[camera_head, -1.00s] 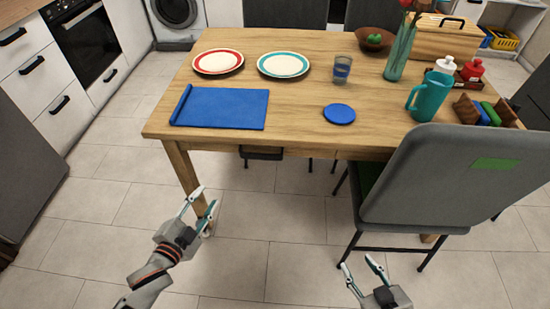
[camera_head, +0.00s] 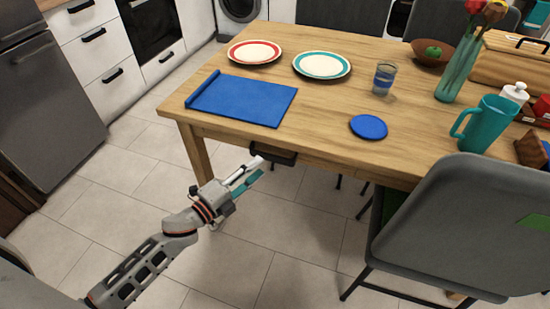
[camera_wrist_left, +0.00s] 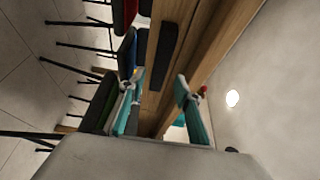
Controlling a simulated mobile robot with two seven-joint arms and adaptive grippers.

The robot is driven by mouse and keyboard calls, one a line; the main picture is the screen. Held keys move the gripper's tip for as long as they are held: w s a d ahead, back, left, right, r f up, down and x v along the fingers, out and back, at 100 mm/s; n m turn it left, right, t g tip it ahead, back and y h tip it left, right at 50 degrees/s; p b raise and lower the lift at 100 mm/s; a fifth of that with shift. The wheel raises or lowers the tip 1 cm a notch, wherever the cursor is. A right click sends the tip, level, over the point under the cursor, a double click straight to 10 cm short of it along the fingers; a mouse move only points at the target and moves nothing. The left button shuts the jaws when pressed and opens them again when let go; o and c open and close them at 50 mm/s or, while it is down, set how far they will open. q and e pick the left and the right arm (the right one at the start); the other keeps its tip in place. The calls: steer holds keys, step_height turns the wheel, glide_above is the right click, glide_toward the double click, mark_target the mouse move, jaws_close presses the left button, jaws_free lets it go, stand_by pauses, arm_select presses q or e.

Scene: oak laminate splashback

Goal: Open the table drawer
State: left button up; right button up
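The wooden table (camera_head: 330,145) has a drawer under its front edge. The drawer's dark handle (camera_head: 275,153) shows just beyond my left gripper in the head view. In the left wrist view the black handle (camera_wrist_left: 163,55) runs along the wooden front, ahead of the fingers. My left gripper (camera_head: 256,171) is open and empty. Its teal-padded fingers also show apart in the left wrist view (camera_wrist_left: 160,105). The fingertips appear close to the handle, but I cannot tell whether they touch it. My right gripper is not in view.
A grey chair (camera_head: 465,225) stands at the table's right front. On the tabletop are a blue mat (camera_head: 243,100), two plates, a glass (camera_head: 384,78), a blue coaster (camera_head: 368,127) and a teal mug (camera_head: 487,124). The floor left of the chair is clear.

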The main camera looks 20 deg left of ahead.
mark_target(270, 159)
arm_select(q)
steer(key=x, duration=0.6)
steer(key=shift+w+d, duration=0.15)
steer(key=shift+w, duration=0.15)
steer(key=shift+c, duration=0.3)
jaws_close()
